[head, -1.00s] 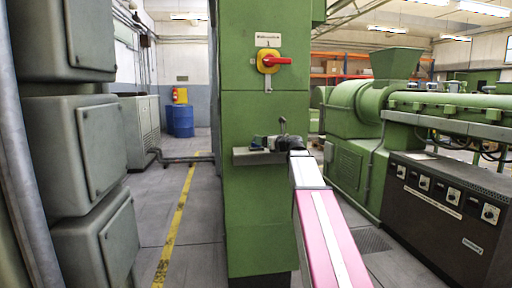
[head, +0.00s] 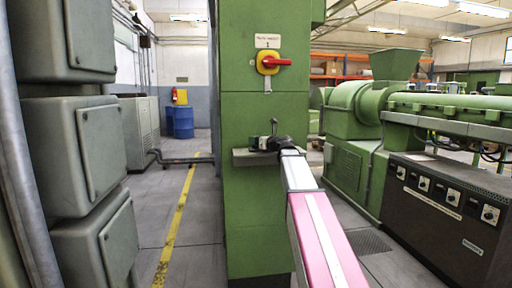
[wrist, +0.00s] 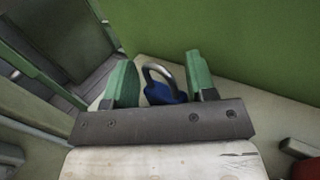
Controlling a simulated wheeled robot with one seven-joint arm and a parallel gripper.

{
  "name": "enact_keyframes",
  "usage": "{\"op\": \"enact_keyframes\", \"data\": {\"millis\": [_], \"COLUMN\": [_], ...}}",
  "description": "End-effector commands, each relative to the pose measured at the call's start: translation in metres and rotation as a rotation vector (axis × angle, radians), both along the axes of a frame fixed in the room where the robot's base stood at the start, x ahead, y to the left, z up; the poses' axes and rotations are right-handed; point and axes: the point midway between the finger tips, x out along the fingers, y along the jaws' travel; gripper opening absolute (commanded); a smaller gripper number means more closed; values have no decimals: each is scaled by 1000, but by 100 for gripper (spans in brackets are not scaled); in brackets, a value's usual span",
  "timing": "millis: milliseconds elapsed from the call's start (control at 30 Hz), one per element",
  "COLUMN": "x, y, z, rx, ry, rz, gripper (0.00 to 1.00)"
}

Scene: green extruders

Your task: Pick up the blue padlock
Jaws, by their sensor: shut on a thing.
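The blue padlock (wrist: 166,95) with its grey shackle shows in the wrist view, between the two green fingers of my gripper (wrist: 161,68). My gripper is shut on it, with a finger on each side. The lower part of the padlock is hidden behind my gripper's dark crossbar. In the head view my gripper (head: 268,143) is small and dark at the shelf on the green column; the padlock cannot be made out clearly there.
The narrow grey shelf (head: 243,159) juts from the green column (head: 265,210), whose wall rises close behind. A red-handled switch (head: 268,62) is above. A red item (wrist: 306,170) lies at the wrist view's lower right corner. Green machinery (head: 358,105) stands right.

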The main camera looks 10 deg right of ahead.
Motion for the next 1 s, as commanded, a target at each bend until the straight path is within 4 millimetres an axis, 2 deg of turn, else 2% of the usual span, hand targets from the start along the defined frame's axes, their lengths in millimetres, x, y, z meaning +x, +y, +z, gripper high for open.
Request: {"op": "enact_keyframes", "data": {"millis": [267, 367, 533, 800, 1000], "x": [0, 1, 1, -57, -87], "y": [0, 0, 0, 28, 43], "z": [6, 15, 42, 75, 96], "rx": [0, -2, -2, -1, -1], "ry": [0, -1, -3, -2, -2], "rz": [0, 0, 0, 2, 1], "gripper": [21, 21, 21, 21, 21]}}
